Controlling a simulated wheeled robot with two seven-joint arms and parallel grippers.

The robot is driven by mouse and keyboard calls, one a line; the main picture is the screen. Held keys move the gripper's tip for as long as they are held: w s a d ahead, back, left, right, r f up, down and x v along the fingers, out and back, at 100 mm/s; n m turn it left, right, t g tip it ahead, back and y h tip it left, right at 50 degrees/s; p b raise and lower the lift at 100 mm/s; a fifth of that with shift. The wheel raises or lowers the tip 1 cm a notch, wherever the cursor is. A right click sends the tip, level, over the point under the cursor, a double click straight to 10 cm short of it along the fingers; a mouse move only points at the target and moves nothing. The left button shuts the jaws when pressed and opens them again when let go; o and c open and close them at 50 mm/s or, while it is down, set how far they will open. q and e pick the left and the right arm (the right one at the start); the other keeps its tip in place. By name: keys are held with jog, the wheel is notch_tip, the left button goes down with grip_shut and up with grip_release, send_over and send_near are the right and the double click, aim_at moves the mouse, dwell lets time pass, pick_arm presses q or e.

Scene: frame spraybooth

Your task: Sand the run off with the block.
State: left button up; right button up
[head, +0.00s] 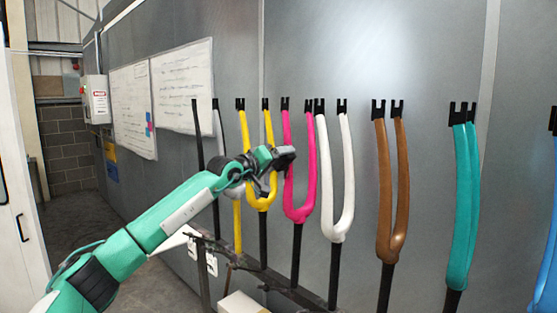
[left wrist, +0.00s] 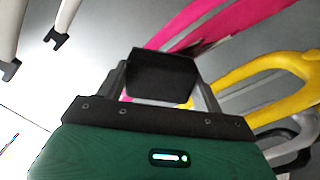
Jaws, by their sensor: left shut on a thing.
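My left gripper (head: 277,158) is shut on a dark block (left wrist: 162,76), which also shows at its tip in the head view (head: 286,154). The block is in front of the pink fork (head: 301,208), near its left leg; I cannot tell whether they touch. The pink fork hangs upright in the row and shows behind the block in the left wrist view (left wrist: 232,30). I cannot make out a run on any fork. My left wrist hides part of the yellow fork (head: 246,130). My right gripper is in neither view.
A white fork (head: 337,225), a brown one (head: 393,240) and a teal one (head: 461,230) stand to the right. A dark rail (head: 303,296) runs below the forks. A grey booth wall (head: 380,50) with paper sheets (head: 183,88) is behind.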

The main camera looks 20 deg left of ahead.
pick_arm(q)
jog(key=shift+s+f+b, duration=0.2)
jog(key=shift+f+b, duration=2.1)
jog(key=shift+f, duration=0.5)
jog(key=shift+s+f+b, duration=0.15)
jog(key=shift+f+b, duration=2.1)
jog(key=shift+f, duration=0.55)
jog(key=shift+s+a+f+b, duration=0.25)
jog(key=shift+s+b, duration=0.25)
jog(key=shift+b, duration=0.25)
jog(key=b, duration=0.2)
send_near(286, 193)
jog(key=shift+w+a, duration=0.1)
jog(key=shift+w, duration=0.45)
jog(key=shift+r, duration=0.1)
jog(key=shift+s, duration=0.1)
